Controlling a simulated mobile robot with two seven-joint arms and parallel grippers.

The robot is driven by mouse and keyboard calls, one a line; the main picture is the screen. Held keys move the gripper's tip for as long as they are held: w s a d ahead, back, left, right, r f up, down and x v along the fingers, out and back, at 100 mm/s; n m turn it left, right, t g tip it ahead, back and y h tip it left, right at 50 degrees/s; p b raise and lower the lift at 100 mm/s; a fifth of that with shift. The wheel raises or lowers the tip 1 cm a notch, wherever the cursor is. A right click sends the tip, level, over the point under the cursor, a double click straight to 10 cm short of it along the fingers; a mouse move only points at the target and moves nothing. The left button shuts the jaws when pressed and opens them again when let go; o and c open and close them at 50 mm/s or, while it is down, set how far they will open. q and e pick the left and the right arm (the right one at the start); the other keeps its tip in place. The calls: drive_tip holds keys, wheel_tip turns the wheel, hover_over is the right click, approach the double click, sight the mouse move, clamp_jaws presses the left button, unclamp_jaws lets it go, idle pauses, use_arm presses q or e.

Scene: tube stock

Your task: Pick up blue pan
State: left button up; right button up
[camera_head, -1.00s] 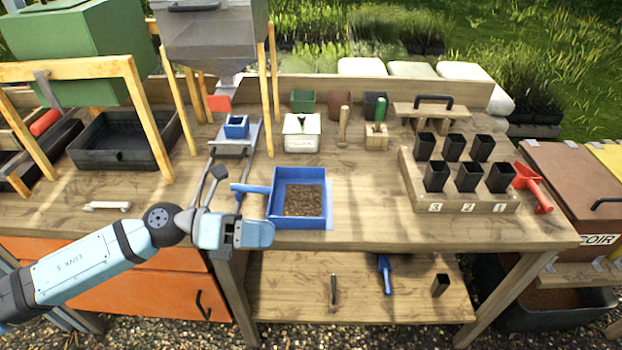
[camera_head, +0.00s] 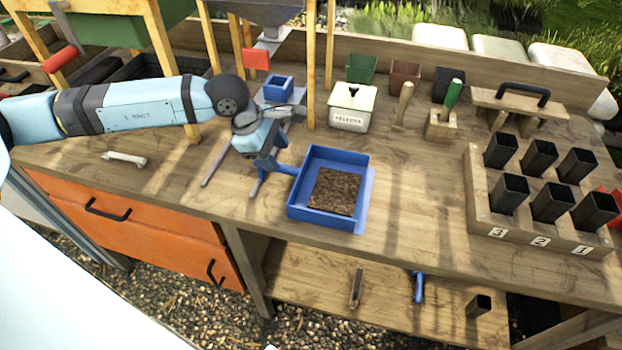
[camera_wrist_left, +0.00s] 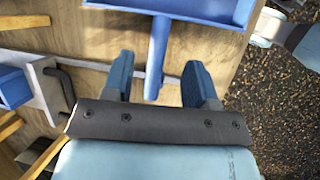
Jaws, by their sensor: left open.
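The blue pan (camera_head: 298,206) is a square tray with raised walls and dark soil inside, on the bench near its front edge. Its handle sticks out to the left. My left gripper (camera_head: 266,164) is at the handle, pointing down, and partly hides it. In the left wrist view, the open fingers (camera_wrist_left: 158,66) stand on either side of the blue handle (camera_wrist_left: 157,45), with gaps visible on both sides. The pan's wall (camera_wrist_left: 190,10) shows at the top. I cannot tell the exact height of the fingers over the handle. My right gripper is not in view.
A small blue container (camera_head: 277,90) and metal rails lie behind the gripper. Wooden posts (camera_head: 310,70) stand close by. A white labelled box (camera_head: 352,108) is behind the pan. A rack of black pots (camera_head: 480,222) stands to the right. The bench between pan and rack is clear.

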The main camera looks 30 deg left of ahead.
sight(284, 166)
use_arm(q)
drive_tip(key=shift+a+p+x, duration=0.15)
drive_tip(key=shift+x, duration=1.5)
drive_tip(key=shift+a+p+x, duration=0.15)
drive_tip(key=shift+a+x, duration=0.05)
drive_tip(key=shift+x, duration=1.5)
clamp_jaws()
